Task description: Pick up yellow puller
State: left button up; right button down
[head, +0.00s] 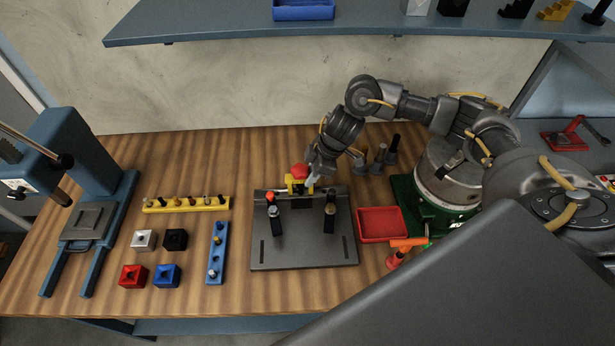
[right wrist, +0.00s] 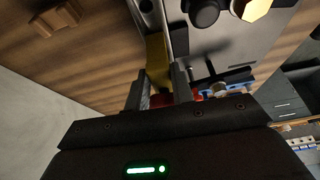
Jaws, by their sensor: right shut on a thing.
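The yellow puller (head: 291,185), with a red top (head: 300,170), is at the back edge of the dark fixture plate (head: 305,253). My right gripper (head: 308,181) reaches it from the upper right and is shut on it. In the right wrist view the puller's yellow body (right wrist: 157,58) extends beyond the two fingers (right wrist: 160,90), with red showing between them. I cannot tell whether the puller still touches the fixture. My left gripper is not in view.
Two upright clamps (head: 329,217) stand on the plate. A red tray (head: 382,224) is right of it. A yellow rack (head: 187,204), a blue rack (head: 217,253) and several coloured blocks (head: 167,275) are on the left. A blue shelf (head: 365,22) hangs above. Dark pegs (head: 378,158) stand behind.

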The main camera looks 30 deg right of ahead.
jog(key=shift+w+r, duration=0.1)
jog(key=shift+r, duration=0.55)
jog(key=s+d+r+b, duration=0.2)
jog(key=s+r, duration=0.9)
jog(key=s, duration=0.3)
jog(key=shift+d+r, duration=0.3)
